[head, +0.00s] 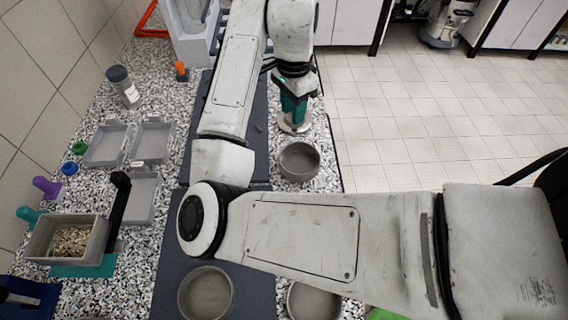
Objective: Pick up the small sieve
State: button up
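Several round grey sieves or pans are in the head view. One (299,162) stands on the speckled counter right of centre, another (206,294) is on the dark mat at the bottom, and a third (313,301) is at the bottom edge, partly hidden by my arm. My gripper (294,118), with dark and green parts, points down just beyond the first one. A small pale round thing (293,127) shows at its tips; I cannot tell whether it is the small sieve or whether the fingers hold it. The finger gap is not visible.
On the left are grey open trays (107,145), a grey bin of grainy material (68,239), a black-handled tool (118,211) and a grey-lidded jar (123,86). The counter's right edge drops to a tiled floor (420,140). My arm hides much of the middle.

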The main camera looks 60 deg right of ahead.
send_over(291, 143)
notch_tip(291, 143, down, 5)
jog(key=shift+f+p, duration=0.35)
jog(key=shift+f, duration=2.5)
grip_shut()
